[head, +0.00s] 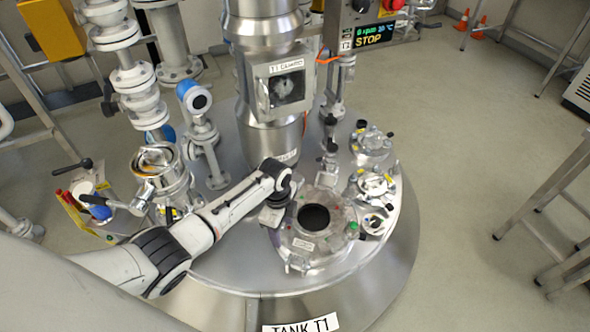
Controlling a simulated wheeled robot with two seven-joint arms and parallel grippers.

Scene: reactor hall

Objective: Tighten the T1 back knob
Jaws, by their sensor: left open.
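Tank T1 has a round steel top (225,262), with a "TANK T1" label on its front. A round hatch (335,253) with a dark opening or window (313,218) sits on it. A clamp-like fitting (298,264) is at the hatch's front edge, and a small green part (352,230) is at its right. An upright fitting (330,160) stands behind the hatch; I cannot tell if it is the back knob. My left gripper (272,216) points down at the hatch's left back edge, open. It hides what is under it; contact cannot be told.
A thick steel column (262,130) with a window box (284,85) rises behind the hatch. Smaller flanged ports (372,142) stand at the right back. Pipes and a valve (160,170) crowd the left. A control panel (374,36) reads STOP.

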